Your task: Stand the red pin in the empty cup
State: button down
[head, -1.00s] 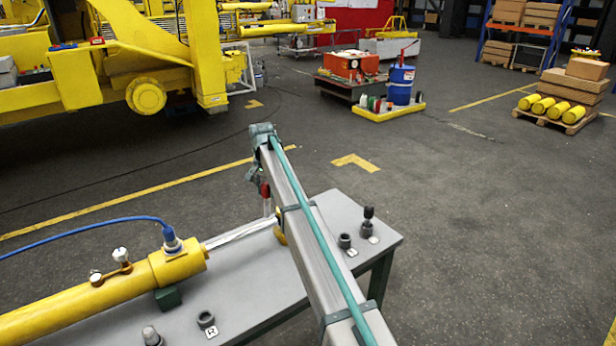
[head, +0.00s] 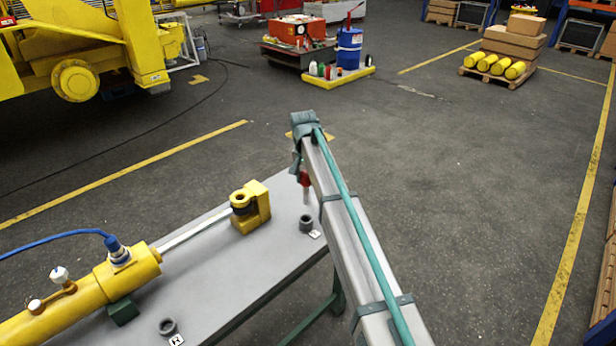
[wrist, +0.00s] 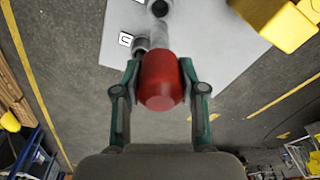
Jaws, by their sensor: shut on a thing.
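The red pin (head: 306,180) hangs below my gripper (head: 302,160) in the head view, above the far end of the grey table. In the wrist view my gripper (wrist: 160,76) is shut on the pin's red head (wrist: 161,82), and its pale metal shaft (wrist: 157,38) points away. A dark grey open cup (head: 306,222) stands below the pin; it also shows beside the shaft in the wrist view (wrist: 140,45), partly covered. Another open cup (head: 167,326) stands by an R label at the near end.
A yellow cylinder (head: 130,272) with its rod and a yellow end block (head: 250,207) lies along the table (head: 222,268). A dark round top (wrist: 160,8) shows at the wrist view's upper edge.

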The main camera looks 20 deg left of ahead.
aim_at(306, 202)
jog(key=shift+a+f, duration=0.15)
jog(key=shift+f, duration=0.2)
jog(key=shift+f+b, duration=2.35)
jog(key=shift+f, duration=3.15)
jog(key=c, duration=0.6)
grip_release()
jog(key=shift+r, duration=0.1)
jog(key=r, duration=0.4)
jog(key=s+r, duration=0.1)
jog(key=r, duration=0.6)
jog(key=shift+s+r, duration=0.3)
jog(key=shift+r, duration=0.05)
jog(key=shift+n, duration=0.3)
